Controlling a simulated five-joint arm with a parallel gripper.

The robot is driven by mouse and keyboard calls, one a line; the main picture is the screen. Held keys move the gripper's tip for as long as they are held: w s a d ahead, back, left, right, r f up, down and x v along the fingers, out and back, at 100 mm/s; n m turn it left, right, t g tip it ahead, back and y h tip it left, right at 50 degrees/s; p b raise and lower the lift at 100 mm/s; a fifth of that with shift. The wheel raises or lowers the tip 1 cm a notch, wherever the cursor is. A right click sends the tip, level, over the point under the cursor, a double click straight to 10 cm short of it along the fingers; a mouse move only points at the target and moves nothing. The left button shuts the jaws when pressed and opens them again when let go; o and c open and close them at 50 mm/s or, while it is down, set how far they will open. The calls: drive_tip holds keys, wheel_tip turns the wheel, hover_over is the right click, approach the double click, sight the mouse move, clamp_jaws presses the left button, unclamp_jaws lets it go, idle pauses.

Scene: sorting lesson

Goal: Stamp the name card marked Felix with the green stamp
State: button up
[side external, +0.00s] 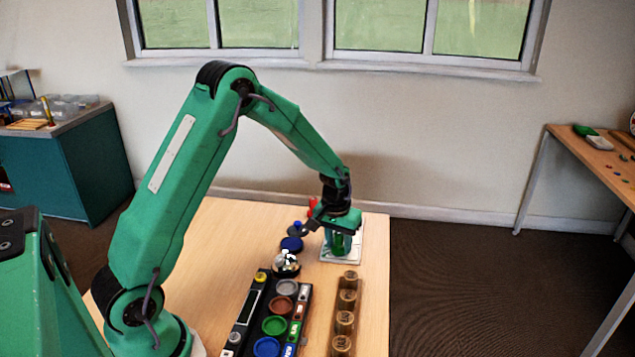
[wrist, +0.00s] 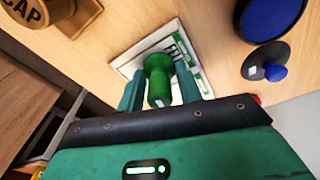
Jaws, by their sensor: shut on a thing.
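The green stamp (wrist: 158,82) is between the two fingers of my gripper (wrist: 160,93) in the wrist view, and the gripper is shut on it. In the side view the green stamp (side external: 340,243) hangs below my gripper (side external: 337,226), roughly upright. A white name card (wrist: 187,46) with dark letters lies beneath it; it also shows in the side view (side external: 352,252). The stamp and gripper cover much of the card, so I cannot read the name. I cannot tell whether the stamp touches the card.
A blue round pad (side external: 291,244) and a small blue-knobbed item (side external: 297,228) lie left of the card, with something red (side external: 313,207) behind. A black tray (side external: 240,322) with coloured discs and several brown cylinders (side external: 347,299) stand nearer the camera. The table (side external: 225,228) is clear at left.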

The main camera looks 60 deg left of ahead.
drive_tip(key=shift+r, duration=0.1)
drive_tip(key=shift+r, duration=3.4)
